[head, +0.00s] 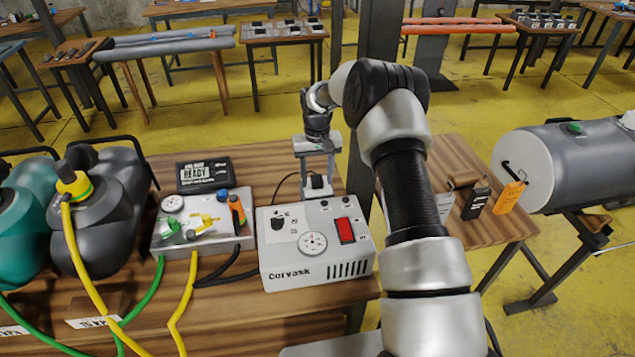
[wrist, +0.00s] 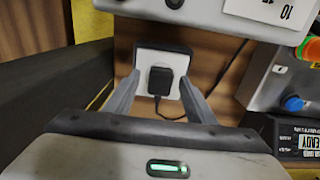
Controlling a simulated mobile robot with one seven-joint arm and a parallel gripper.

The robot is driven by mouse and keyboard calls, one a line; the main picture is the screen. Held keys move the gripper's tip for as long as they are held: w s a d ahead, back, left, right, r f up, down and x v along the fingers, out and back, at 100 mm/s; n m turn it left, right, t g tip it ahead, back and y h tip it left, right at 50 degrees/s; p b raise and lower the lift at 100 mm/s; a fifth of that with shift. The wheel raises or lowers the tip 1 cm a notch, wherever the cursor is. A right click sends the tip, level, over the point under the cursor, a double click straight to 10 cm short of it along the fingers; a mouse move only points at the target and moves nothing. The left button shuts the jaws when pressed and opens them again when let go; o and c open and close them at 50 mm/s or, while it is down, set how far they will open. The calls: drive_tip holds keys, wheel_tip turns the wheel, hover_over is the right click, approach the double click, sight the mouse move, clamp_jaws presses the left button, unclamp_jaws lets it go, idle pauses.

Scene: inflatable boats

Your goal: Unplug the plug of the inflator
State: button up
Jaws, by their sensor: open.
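The inflator is a white box (head: 316,268) marked "Corvask", with a gauge, a red switch and a black knob, on the wooden table in the head view. Behind it stands a white socket with a black plug (head: 317,183) in it. In the wrist view the black plug (wrist: 161,80) sits in the white socket (wrist: 145,60), with a black cord hanging from it. My gripper (head: 316,178) is over the socket with its fingers apart. In the wrist view my gripper (wrist: 160,92) has one finger on each side of the plug, and gaps show between them and the plug.
A valve panel (head: 203,235) with green, yellow and black hoses stands left of the inflator, with a "READY" display (head: 205,174) behind it. Dark and teal containers (head: 110,205) are further left. A post rises close behind my arm. Small orange and black boxes (head: 508,198) stand on the right table.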

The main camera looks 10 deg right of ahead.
sight(317, 178)
clamp_jaws()
idle(0.3)
drive_tip(key=shift+r, duration=0.1)
drive_tip(key=shift+r+p, duration=1.2)
drive_tip(key=shift+r, duration=1.7)
